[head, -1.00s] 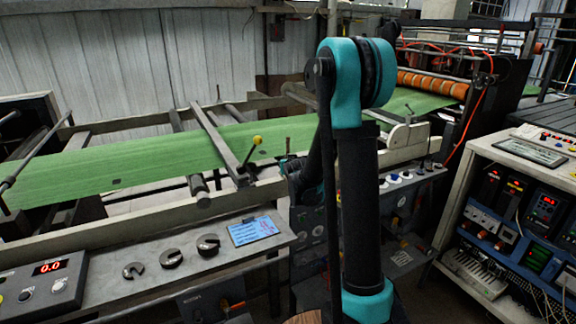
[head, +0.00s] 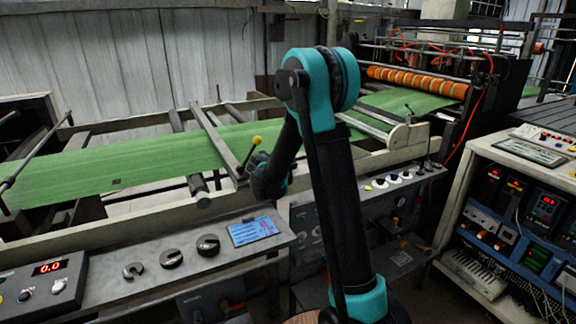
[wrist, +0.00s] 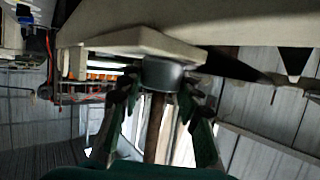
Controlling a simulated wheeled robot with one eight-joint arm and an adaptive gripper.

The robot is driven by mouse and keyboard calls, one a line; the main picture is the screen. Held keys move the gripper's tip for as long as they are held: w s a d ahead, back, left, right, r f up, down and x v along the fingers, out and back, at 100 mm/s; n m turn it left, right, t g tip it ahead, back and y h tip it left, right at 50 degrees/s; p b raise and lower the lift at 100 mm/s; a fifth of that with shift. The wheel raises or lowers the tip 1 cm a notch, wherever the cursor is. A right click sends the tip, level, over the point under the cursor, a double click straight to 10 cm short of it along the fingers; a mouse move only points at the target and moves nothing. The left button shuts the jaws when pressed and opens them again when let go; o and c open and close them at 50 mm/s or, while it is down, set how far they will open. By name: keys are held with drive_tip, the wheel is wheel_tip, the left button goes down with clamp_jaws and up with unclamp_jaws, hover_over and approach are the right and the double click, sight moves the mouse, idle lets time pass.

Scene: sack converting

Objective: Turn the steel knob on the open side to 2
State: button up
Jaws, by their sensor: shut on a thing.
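A short grey steel knob (wrist: 162,74) shows in the wrist view at the end of a pale beam. My gripper (wrist: 159,92) has a dark finger on each side of it and is shut on it. A brown bar (wrist: 154,128) shows below the knob, between the fingers; I cannot tell whether they are joined. In the head view my gripper (head: 268,182) is at the near edge of the green web, beside a yellow-topped lever (head: 257,141). The knob is hidden there, and no scale or number on it can be read.
A green web (head: 130,157) runs across the machine to orange rollers (head: 415,82). Slotted round weights (head: 171,258) and a blue card (head: 252,231) lie on the grey front ledge (head: 110,293). A box with a red display (head: 47,269) is at left. An equipment rack (head: 500,215) stands at right.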

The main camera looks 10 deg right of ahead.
drive_tip(key=shift+m+g+h, duration=0.8)
drive_tip(key=shift+m+h, duration=0.1)
drive_tip(key=shift+m, duration=0.1)
drive_tip(key=shift+f, duration=0.1)
drive_tip(key=o, duration=1.2)
drive_tip(key=v, duration=1.2)
